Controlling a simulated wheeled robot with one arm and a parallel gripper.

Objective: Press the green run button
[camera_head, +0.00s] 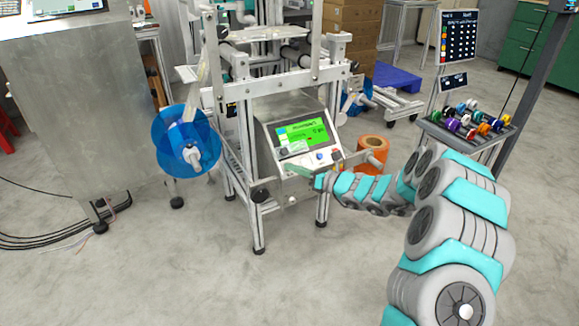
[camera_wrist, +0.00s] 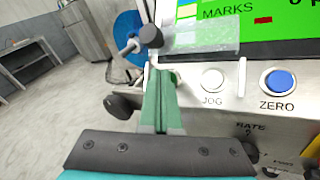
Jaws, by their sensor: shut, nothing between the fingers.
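The control box (camera_head: 262,138) with a lit green screen (camera_head: 302,132) stands on the metal frame. In the wrist view its face shows a white JOG button (camera_wrist: 212,79) and a blue ZERO button (camera_wrist: 278,82). A clear raised flap (camera_wrist: 205,40) juts out above the JOG button. My gripper (camera_head: 316,181) is at the box's lower front. In the wrist view its green fingers (camera_wrist: 160,78) are shut and empty, just left of the JOG button. I cannot make out a green run button; the fingers hide that part of the panel. Whether they touch the panel is unclear.
A blue reel (camera_head: 172,130) sits on a spindle left of the frame. An orange roll (camera_head: 372,148) is to the right of the box. A tray of coloured spools (camera_head: 468,122) stands at the right. Cables lie on the floor at left; the front floor is clear.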

